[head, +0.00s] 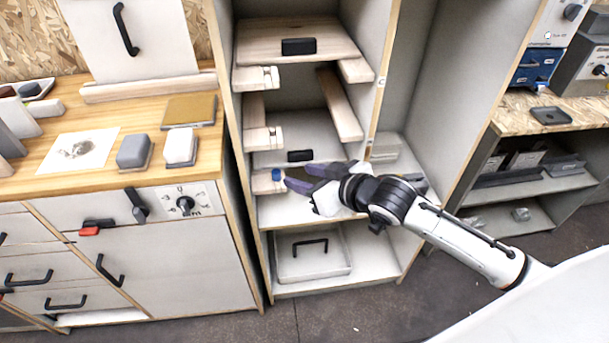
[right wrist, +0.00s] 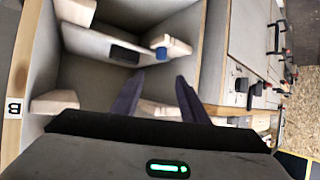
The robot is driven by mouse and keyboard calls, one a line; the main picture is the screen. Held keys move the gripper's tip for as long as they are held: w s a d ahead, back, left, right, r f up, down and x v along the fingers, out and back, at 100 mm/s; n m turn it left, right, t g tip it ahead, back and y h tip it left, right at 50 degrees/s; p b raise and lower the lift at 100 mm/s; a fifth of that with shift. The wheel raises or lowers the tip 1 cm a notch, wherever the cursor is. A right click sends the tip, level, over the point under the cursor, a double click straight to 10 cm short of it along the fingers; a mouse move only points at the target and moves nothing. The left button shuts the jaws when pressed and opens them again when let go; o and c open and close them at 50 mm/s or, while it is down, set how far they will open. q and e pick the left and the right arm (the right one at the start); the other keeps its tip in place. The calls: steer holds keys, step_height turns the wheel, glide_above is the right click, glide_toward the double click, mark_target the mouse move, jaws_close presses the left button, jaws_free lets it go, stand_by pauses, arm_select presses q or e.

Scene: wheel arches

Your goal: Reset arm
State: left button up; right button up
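My right arm reaches in from the right in the head view. My right gripper (head: 303,177) is in front of the open shelf cabinet (head: 391,75), at the height of its lower wooden rails. In the right wrist view its two dark fingers (right wrist: 157,95) stand apart with nothing between them. I cannot tell whether a finger touches the block. My left gripper is in neither view.
A wooden shelf board (head: 290,38) with a black handle sits at the cabinet's top. A wooden workbench (head: 98,104) with grey blocks is at left. The cabinet's side walls stand close to my right arm. The floor in front is clear.

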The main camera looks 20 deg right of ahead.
steer(key=shift+f, duration=0.1)
stand_by(0.3)
steer(key=s+a+f+g, duration=0.1)
steer(key=s+a+f, duration=0.1)
steer(key=s+f, duration=0.8)
steer(key=s+a+f+m+g+h, duration=0.1)
steer(key=s+a+f+g, duration=0.1)
steer(key=s+f, duration=0.8)
steer(key=s+a, duration=0.1)
steer(key=s, duration=0.4)
steer(key=shift+f, duration=0.2)
